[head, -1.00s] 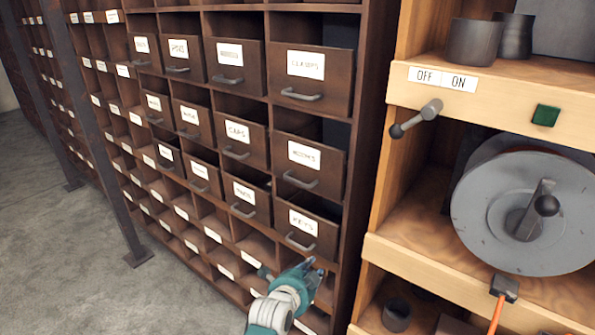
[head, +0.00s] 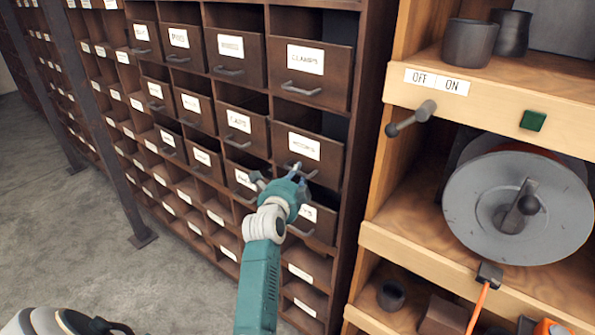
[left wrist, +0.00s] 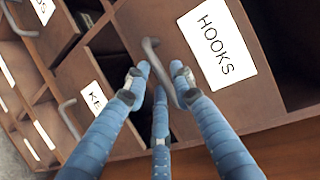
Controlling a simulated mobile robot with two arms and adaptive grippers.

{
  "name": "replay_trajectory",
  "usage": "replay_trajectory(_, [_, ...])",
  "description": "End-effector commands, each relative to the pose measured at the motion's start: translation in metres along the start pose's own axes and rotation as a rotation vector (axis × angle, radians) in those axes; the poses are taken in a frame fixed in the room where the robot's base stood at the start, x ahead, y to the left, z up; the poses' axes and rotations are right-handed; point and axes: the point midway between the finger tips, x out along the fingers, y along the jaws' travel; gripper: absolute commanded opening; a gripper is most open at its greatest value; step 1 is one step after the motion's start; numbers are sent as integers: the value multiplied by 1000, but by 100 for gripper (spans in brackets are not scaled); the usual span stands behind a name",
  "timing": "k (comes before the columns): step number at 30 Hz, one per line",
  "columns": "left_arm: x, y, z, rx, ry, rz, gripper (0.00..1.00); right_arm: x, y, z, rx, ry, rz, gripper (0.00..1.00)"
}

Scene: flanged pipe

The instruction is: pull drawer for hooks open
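The hooks drawer (head: 315,149) is a brown wooden drawer in the right column of the cabinet. Its front looks in line with the drawers above and below it. Its white HOOKS label (left wrist: 217,44) is plain in the left wrist view, with a grey bar handle (left wrist: 152,52) beside it. My left gripper (head: 281,181) is at this handle. In the left wrist view its blue fingers (left wrist: 159,78) stand apart on either side of the handle, with a third finger below. I cannot tell whether any finger touches it. My right gripper is not in view.
The clamps drawer (head: 321,73) is above, and another labelled drawer (head: 325,219) is below, partly behind my gripper. To the right a wooden shelf (head: 400,245) holds a large grey reel (head: 480,205). A lever (head: 412,118) sticks out beside the OFF/ON labels. Floor is clear at left.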

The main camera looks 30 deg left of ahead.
Motion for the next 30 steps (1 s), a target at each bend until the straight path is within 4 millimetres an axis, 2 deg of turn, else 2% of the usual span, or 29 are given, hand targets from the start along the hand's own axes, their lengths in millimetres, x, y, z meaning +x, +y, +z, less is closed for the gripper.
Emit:
replay_trajectory(4, [10, 0, 0, 0, -1, 1, 24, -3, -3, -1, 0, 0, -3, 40])
replay_trajectory(13, [13, 1, 0, 0, -1, 0, 24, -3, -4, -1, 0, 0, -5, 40])
replay_trajectory(14, [13, 1, 0, 0, -1, 0, 20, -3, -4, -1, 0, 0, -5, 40])
replay_trajectory(17, [13, 1, 0, 0, -1, 1, 0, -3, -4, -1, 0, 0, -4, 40])
replay_trajectory(26, [13, 1, 2, 2, -1, 1, 0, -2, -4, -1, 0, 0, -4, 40])
replay_trajectory(30, [17, 3, 13, 7, -2, 3, 0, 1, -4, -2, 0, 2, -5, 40])
